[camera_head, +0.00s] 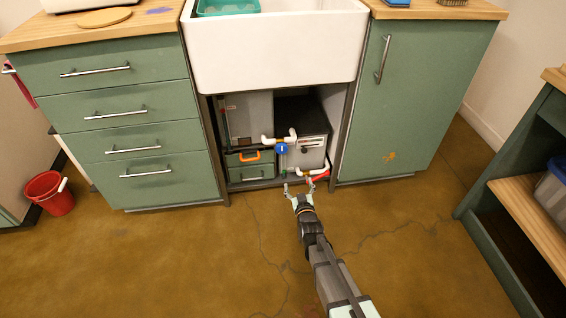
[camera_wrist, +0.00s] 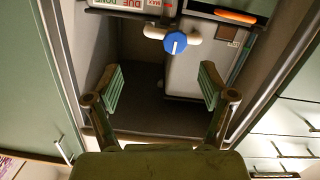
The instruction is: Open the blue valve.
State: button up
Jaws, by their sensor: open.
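The blue valve (camera_head: 282,148) is a round blue knob with a white pointer line, mounted on a white pipe (camera_head: 268,139) in the open cabinet bay under the sink. In the wrist view the blue valve (camera_wrist: 176,43) is above and between my fingers, apart from both, with its white line near vertical. My gripper (camera_head: 298,187) is open and empty at the front of the bay, below the valve in the picture. In the wrist view my gripper (camera_wrist: 160,88) has its two ribbed fingers wide apart.
A red handle (camera_head: 320,175) on a lower white pipe is close to my gripper's right. Grey boxes (camera_head: 246,118) and a green case with an orange handle (camera_head: 250,157) fill the bay. The white sink (camera_head: 275,55) overhangs it. Green drawers (camera_head: 130,130) and a door (camera_head: 405,110) flank it.

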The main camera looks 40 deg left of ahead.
aim_at(282, 150)
jog(key=shift+y, duration=0.7)
jog(key=b+x, duration=0.2)
jog(key=x, duration=0.4)
jog(key=s+a+r+b+x, duration=0.1)
jog(key=x, duration=0.5)
jog(key=s+a+r+b+x, duration=0.1)
jog(key=b+x, duration=0.1)
jog(key=x, duration=0.5)
jog(key=shift+b, duration=0.3)
jog(key=c, duration=1.2)
